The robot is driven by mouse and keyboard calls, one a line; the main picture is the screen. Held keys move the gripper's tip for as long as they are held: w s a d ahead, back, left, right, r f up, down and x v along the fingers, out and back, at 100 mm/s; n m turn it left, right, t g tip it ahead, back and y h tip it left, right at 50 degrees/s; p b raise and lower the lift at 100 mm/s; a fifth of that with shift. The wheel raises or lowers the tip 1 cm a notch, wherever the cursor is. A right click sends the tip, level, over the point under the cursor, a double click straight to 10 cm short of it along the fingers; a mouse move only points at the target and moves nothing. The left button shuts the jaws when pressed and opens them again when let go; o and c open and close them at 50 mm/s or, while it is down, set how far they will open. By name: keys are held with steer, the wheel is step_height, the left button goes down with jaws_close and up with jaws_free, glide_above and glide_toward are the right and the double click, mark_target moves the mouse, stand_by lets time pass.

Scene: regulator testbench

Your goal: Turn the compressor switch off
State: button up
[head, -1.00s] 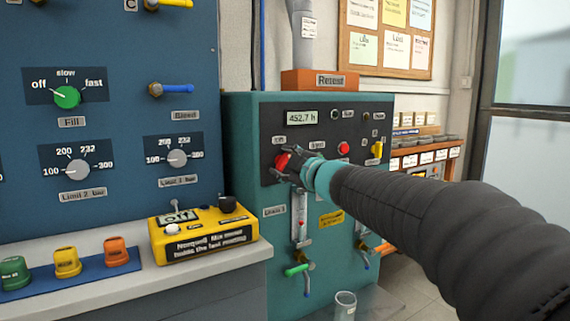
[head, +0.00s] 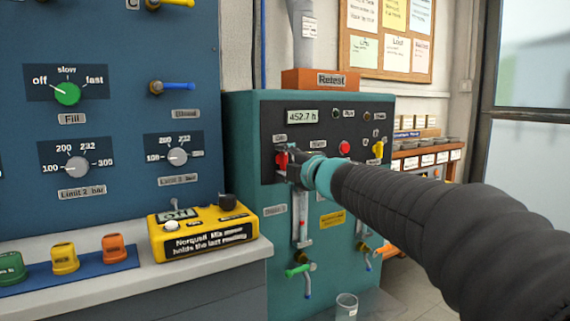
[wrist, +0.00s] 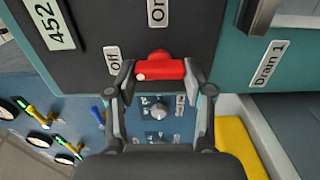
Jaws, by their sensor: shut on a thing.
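The compressor switch is a red knob (head: 282,160) on the dark upper panel of the teal cabinet. In the wrist view the red knob (wrist: 160,68) lies between my two fingertips. My gripper (head: 287,166) is shut on it, one finger at each end; it also shows in the wrist view (wrist: 160,75). The white dot on the knob is at the end nearest the "Off" label (wrist: 114,62). The "On" label (wrist: 157,12) is farther from the dot. In the head view the knob stands upright below a label, partly covered by my gripper.
The teal cabinet (head: 250,135) also carries an hour display (head: 302,117), a red button (head: 344,147) and a yellow knob (head: 378,150). A yellow meter box (head: 203,229) sits on the bench at left. A glass (head: 346,306) stands low in front.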

stand_by(0.4)
steer(key=o, duration=1.2)
steer(key=shift+c, duration=0.2)
steer(key=v, duration=1.2)
steer(key=shift+w+d, duration=0.1)
